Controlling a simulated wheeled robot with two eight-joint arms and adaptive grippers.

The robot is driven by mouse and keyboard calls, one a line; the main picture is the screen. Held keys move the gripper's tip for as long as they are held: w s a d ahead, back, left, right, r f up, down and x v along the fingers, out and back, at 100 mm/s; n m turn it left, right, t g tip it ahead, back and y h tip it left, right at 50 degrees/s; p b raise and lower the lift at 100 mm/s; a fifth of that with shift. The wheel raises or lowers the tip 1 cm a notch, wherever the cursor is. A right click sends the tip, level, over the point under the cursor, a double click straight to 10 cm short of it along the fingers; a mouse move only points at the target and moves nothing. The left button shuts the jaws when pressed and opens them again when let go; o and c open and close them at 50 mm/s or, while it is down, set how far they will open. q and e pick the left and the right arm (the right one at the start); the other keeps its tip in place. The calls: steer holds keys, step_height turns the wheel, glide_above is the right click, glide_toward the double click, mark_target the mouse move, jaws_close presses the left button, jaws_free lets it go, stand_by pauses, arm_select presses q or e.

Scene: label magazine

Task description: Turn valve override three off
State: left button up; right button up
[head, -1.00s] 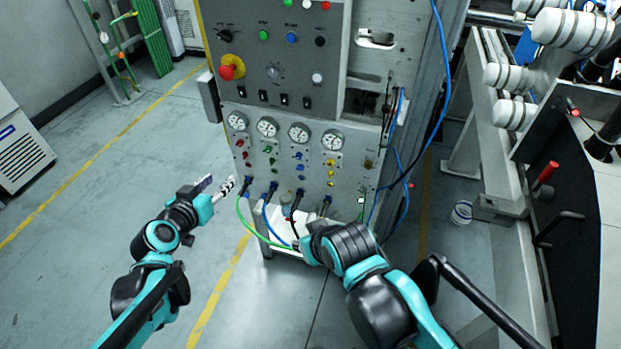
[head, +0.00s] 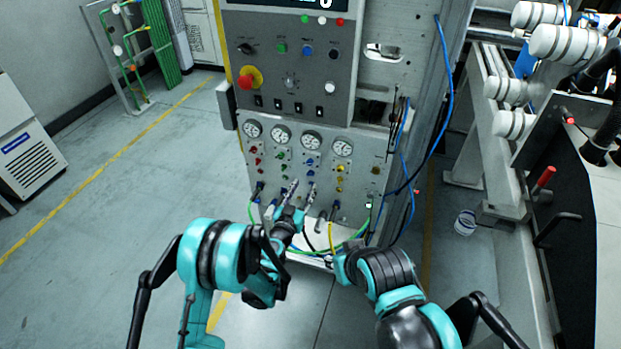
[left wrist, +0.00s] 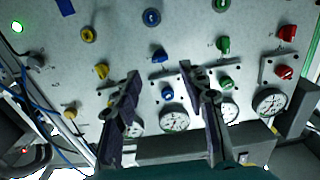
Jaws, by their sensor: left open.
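The panel (head: 345,135) carries columns of red, green, blue and yellow knobs below a row of gauges. The third column is blue; a blue knob (head: 310,161) shows in the head view. My left gripper (head: 301,185) is open in front of the lower panel, its fingers pointing up at it. In the left wrist view a blue knob (left wrist: 159,55) appears between and beyond the open fingers (left wrist: 160,72); I cannot tell contact. Which control is override three cannot be read. My right gripper (head: 336,258) is low at the hoses, its fingers unclear.
Hoses and cables (head: 355,238) hang from the sockets along the panel's lower edge, close to both grippers. A blue cable (head: 446,105) runs down the right side. A red emergency button (head: 246,83) projects above the gauges. The floor to the left is clear.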

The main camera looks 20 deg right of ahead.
mark_target(310, 175)
arm_select(q)
steer(key=b+x, duration=0.1)
steer(key=x, duration=0.4)
steer(key=shift+w+b, duration=0.1)
steer(key=shift+b, duration=0.3)
jaws_close()
